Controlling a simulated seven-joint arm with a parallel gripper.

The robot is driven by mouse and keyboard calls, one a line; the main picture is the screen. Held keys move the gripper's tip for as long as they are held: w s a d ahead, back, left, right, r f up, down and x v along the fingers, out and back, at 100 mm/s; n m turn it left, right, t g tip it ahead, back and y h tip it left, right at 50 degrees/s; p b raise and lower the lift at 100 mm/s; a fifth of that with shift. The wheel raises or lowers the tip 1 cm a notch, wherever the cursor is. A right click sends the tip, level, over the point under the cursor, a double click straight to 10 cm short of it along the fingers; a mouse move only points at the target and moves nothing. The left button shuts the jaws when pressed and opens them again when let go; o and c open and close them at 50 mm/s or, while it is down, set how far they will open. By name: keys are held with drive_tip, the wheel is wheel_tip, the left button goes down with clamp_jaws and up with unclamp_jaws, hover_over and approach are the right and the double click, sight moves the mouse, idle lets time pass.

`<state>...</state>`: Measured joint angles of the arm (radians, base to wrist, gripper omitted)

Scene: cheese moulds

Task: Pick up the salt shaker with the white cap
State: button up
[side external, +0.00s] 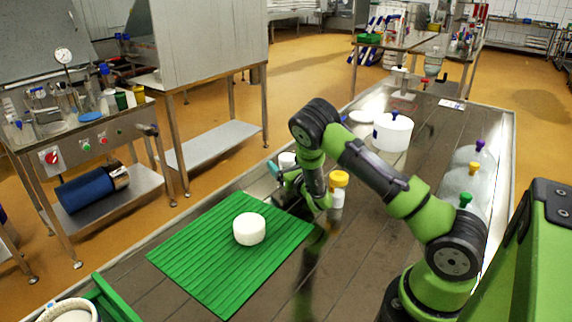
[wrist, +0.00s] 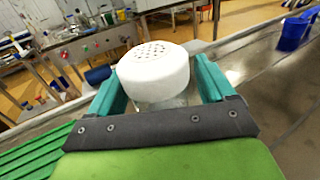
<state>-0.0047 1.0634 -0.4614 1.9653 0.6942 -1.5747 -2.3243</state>
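The salt shaker with the white cap (wrist: 153,72) stands between the two teal fingers of my gripper (wrist: 160,88) in the wrist view. Its domed cap has small holes on top, and a clear body shows below. In the side view its white cap (side external: 287,159) shows just behind my gripper (side external: 275,172), which is low over the table. The fingers are on both sides of the shaker, close to it. I cannot tell whether they press on it. Its lower part is hidden by my gripper.
A shaker with a yellow cap (side external: 338,180) stands close to the right of my gripper. A white cheese (side external: 249,229) lies on a green ridged mat (side external: 200,262) in front. A white pot (side external: 392,133) stands farther back. Several clear domes with coloured knobs (side external: 474,157) line the right edge.

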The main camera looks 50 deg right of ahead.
drive_tip(key=c, duration=1.2)
drive_tip(key=shift+o, duration=0.2)
wheel_tip(320, 180, up, 10)
drive_tip(key=shift+r, duration=0.1)
drive_tip(key=s+a+m+y, duration=0.2)
drive_tip(key=a+m, duration=0.4)
drive_tip(key=a, duration=0.3)
drive_tip(key=s+a+r+m+t+y, duration=0.1)
drive_tip(key=a+m+y, duration=0.3)
drive_tip(key=a, duration=0.6)
drive_tip(key=s+a+r+m+t+y, duration=0.1)
drive_tip(key=s+a+m+y, duration=0.1)
drive_tip(key=a+m, duration=0.7)
drive_tip(key=shift+s+a+r+y, duration=0.15)
drive_tip(key=shift+s+a+y, duration=0.25)
drive_tip(key=shift+s+a, duration=0.05)
